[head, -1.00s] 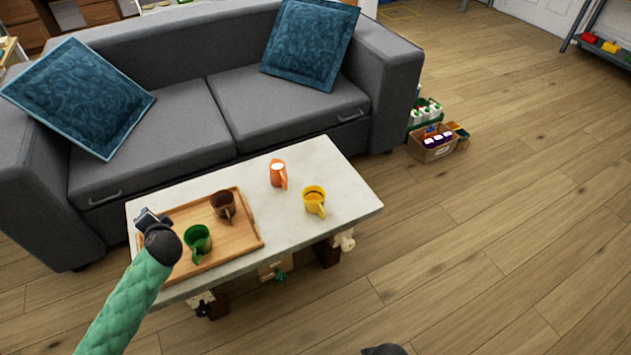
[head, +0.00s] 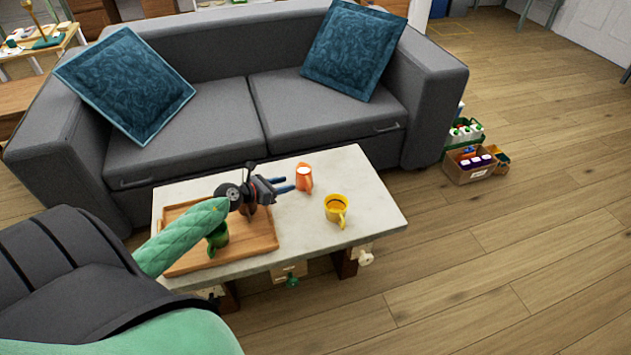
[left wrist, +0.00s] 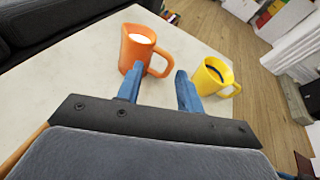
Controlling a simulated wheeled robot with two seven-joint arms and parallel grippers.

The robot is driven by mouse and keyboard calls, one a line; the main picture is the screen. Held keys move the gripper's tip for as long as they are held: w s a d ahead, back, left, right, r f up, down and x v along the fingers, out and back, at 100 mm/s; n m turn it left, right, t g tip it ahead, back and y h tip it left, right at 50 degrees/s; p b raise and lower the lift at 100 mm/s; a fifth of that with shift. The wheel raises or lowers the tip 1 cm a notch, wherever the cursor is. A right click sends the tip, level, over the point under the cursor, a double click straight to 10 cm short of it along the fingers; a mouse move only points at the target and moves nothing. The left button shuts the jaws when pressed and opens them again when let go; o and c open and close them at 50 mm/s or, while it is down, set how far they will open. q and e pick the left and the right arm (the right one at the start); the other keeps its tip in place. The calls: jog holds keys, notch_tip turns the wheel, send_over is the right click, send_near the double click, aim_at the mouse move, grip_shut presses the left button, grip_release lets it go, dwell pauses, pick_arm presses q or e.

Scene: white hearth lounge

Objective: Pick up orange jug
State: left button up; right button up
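The orange jug (head: 304,178) stands upright on the pale coffee table, right of the tray. It has a white inside and also shows in the left wrist view (left wrist: 136,50), its handle toward the right. My left gripper (head: 285,184) reaches over the tray with its blue fingers pointing at the jug. My right gripper is not in view.
A yellow mug (head: 336,210) stands just right of the jug, also in the left wrist view (left wrist: 212,78). A wooden tray (head: 262,238) holds a green mug (head: 217,238) and a brown mug mostly hidden by my gripper. A grey sofa (head: 215,125) stands behind the table (head: 372,215).

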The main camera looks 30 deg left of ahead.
aim_at(314, 198)
pick_arm(q)
jog(key=shift+s+d+f+m+g+h, duration=0.4)
jog(key=shift+s+d+f+m+g, duration=0.35)
jog(key=shift+m, duration=0.35)
jog(key=shift+x, duration=6)
jog(key=shift+r, duration=0.2)
grip_shut()
